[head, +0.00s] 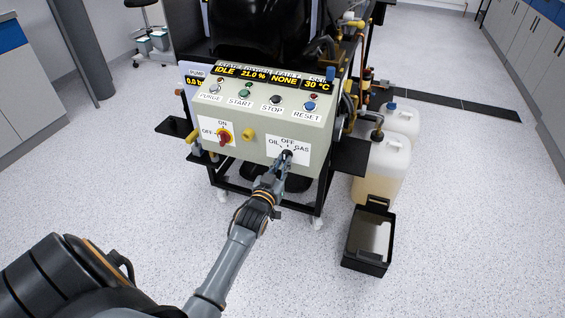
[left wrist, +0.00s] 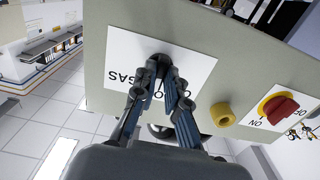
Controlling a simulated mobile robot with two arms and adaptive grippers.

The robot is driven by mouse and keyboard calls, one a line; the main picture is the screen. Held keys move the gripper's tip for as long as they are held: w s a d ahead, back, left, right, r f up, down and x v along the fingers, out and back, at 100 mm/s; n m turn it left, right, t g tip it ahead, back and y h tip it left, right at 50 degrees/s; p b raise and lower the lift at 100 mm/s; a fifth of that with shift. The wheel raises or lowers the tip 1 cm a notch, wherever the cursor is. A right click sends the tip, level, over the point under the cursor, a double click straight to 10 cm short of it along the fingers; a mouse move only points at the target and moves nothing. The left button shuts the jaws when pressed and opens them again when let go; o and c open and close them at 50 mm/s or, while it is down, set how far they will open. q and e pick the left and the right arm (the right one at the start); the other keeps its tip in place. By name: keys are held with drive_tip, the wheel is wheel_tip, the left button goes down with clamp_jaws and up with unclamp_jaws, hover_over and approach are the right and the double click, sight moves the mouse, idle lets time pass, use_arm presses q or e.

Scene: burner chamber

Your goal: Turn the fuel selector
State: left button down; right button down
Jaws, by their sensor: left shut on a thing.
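The fuel selector (head: 288,153) is a small black knob on a white plate marked OIL, OFF and GAS, at the lower right of the control panel's front. My left gripper (head: 283,162) reaches it from below and is shut on the knob. In the left wrist view the fingers (left wrist: 163,74) close on the black knob (left wrist: 161,60), whose plate appears upside down. The fingers cover most of the knob, so I cannot tell which mark it points to. My right gripper is not in view.
A red rotary switch (head: 224,137) marked ON and OFF and a yellow knob (head: 248,135) sit left of the selector. Push buttons and displays line the panel top (head: 268,92). Plastic canisters (head: 381,170) and an open black tray (head: 370,238) stand to the right. The floor in front is clear.

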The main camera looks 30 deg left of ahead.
use_arm(q)
drive_tip(key=c, duration=1.4)
unclamp_jaws()
drive_tip(key=v, duration=1.2)
drive_tip(key=shift+f, duration=0.1)
